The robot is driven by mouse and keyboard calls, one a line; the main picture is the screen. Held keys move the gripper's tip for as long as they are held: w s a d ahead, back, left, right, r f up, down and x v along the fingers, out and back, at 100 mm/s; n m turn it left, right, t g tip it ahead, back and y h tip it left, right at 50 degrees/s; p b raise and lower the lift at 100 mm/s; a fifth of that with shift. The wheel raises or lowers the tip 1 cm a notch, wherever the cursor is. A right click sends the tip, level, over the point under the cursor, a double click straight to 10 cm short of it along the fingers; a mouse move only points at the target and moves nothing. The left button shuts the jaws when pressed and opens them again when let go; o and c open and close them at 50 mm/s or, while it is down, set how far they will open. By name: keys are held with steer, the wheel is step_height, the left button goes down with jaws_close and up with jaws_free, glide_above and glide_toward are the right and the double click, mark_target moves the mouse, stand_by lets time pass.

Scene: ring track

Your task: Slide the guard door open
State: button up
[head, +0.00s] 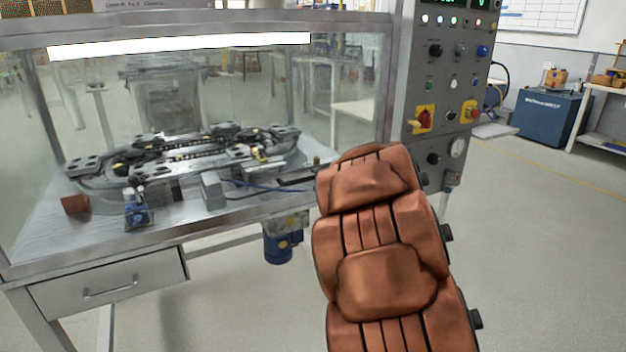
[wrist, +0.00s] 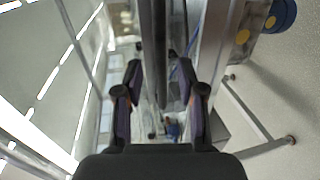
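The guard door (head: 345,85) appears as a clear panel on the front of the metal-framed enclosure. I cannot tell from its faint edges how far it stands open. Behind it lies the ring track (head: 190,160), a dark oval conveyor. My brown padded arm covers the enclosure's lower right corner in the head view and hides my gripper there. In the wrist view my gripper (wrist: 163,105) has its two fingers apart. A long upright metal bar (wrist: 154,50) runs between the fingers, and contact with them cannot be made out.
A grey control panel (head: 447,70) with buttons and a red-yellow switch stands right of the enclosure. A drawer (head: 110,288) and a blue motor (head: 279,248) are below the bench top. A brown block (head: 75,204) lies on the bench. Open floor spreads at right.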

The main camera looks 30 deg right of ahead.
mark_target(314, 178)
steer(key=shift+x, duration=2.1)
jaws_close()
